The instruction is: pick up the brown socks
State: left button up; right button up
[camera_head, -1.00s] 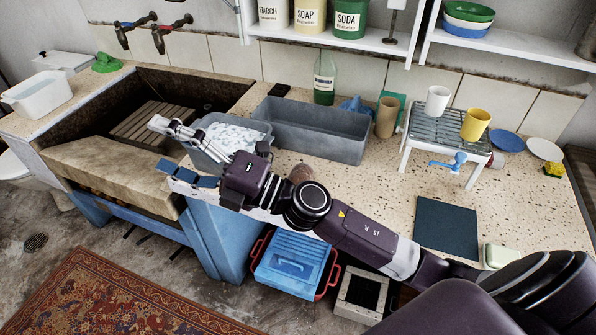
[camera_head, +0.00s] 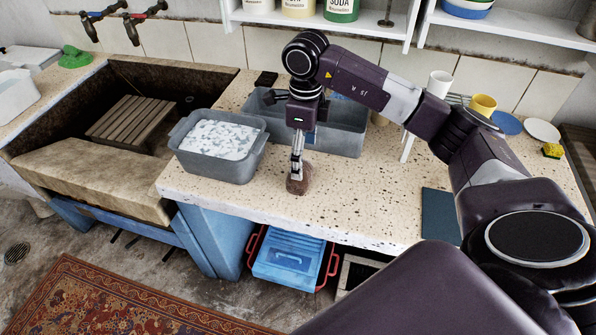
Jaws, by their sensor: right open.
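The brown socks (camera_head: 299,186), a small rounded bundle, lie on the speckled stone counter near its front edge, right of the grey tub with white contents. My right gripper (camera_head: 296,172) points straight down over them, with its fingers at the bundle and hiding part of it. Its jaws are open. I cannot tell whether the fingers touch the socks. My left gripper is not in view.
The grey tub (camera_head: 181,131) stands left of the socks, and a long grey basin (camera_head: 346,140) stands behind my right gripper. A stone sink (camera_head: 60,165) is at the left. The counter (camera_head: 355,195) right of the socks is clear.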

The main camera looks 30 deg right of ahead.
aim_at(304, 171)
notch_tip(304, 171, down, 4)
jog(key=shift+s+r+p, duration=0.15)
jog(key=shift+r+p, duration=0.05)
jog(key=shift+p, duration=0.35)
jog(key=f, duration=0.4)
jog(key=shift+w+a+p, duration=0.15)
jog(key=shift+w+p, duration=0.15)
jog(key=shift+p, duration=0.1)
jog(key=c, duration=1.3)
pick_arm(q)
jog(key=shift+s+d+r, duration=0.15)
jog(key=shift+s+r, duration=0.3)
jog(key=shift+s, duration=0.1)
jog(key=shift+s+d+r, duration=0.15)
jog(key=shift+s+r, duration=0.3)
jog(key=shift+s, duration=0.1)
pick_arm(e)
jog(key=shift+r, duration=0.1)
jog(key=shift+c, duration=0.2)
